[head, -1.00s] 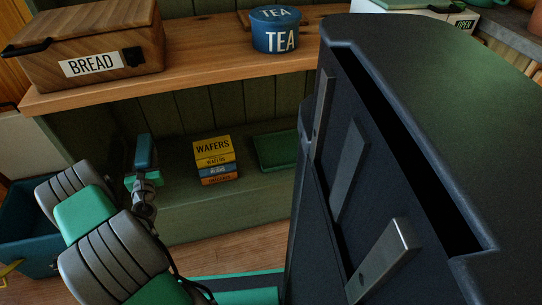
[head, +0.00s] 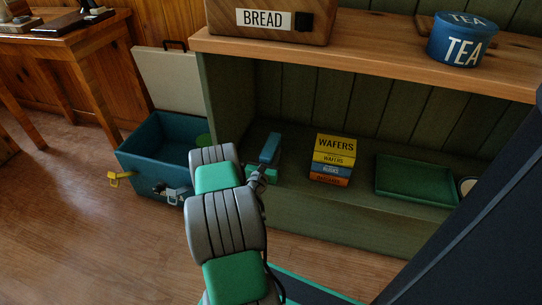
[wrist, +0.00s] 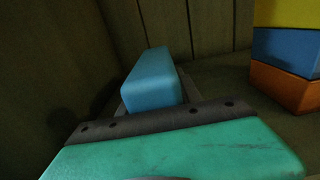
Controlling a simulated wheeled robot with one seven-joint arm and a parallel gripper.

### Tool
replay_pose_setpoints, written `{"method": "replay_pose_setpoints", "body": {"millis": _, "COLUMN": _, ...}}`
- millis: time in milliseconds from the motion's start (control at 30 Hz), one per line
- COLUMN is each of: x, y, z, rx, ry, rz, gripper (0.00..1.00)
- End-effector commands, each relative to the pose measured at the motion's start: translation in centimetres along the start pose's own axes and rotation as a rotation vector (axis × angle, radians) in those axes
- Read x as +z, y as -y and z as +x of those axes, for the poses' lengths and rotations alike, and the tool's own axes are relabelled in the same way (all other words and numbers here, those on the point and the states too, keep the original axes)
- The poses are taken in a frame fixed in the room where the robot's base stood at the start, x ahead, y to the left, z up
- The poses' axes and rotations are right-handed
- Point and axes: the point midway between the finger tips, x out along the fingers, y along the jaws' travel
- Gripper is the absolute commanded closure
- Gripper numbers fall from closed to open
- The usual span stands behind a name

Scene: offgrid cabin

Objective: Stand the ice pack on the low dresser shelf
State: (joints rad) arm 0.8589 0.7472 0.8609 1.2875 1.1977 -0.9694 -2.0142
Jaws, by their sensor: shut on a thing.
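The ice pack (head: 270,147) is a blue block at the left end of the low dresser shelf (head: 330,205). It stands upright, leaning slightly in the head view. My gripper (head: 265,165) is shut on it, reaching in from the front. In the wrist view the ice pack (wrist: 152,80) rises beyond the dark finger bar and green gripper body, which hide its lower part. I cannot tell whether its bottom touches the shelf.
Further right lies a green tray (head: 415,180). The dresser's side wall (head: 228,110) is close on the left. An open blue cooler box (head: 160,150) stands on the floor outside it.

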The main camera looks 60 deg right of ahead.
Motion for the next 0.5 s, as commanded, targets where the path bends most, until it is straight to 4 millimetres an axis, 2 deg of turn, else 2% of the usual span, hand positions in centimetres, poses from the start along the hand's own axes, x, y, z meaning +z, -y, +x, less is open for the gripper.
{"method": "replay_pose_setpoints", "body": {"millis": 200, "x": -0.06, "y": -0.03, "z": 0.05, "rx": 0.0, "ry": 0.003, "rz": 0.0, "gripper": 1.0}}
{"method": "replay_pose_setpoints", "body": {"millis": 233, "x": -0.18, "y": 0.01, "z": -0.01, "rx": 0.0, "ry": 0.0, "rz": 0.0, "gripper": 0.57}}
{"method": "replay_pose_setpoints", "body": {"millis": 500, "x": -0.18, "y": 0.01, "z": -0.01, "rx": 0.0, "ry": -0.001, "rz": 0.0, "gripper": 0.37}}
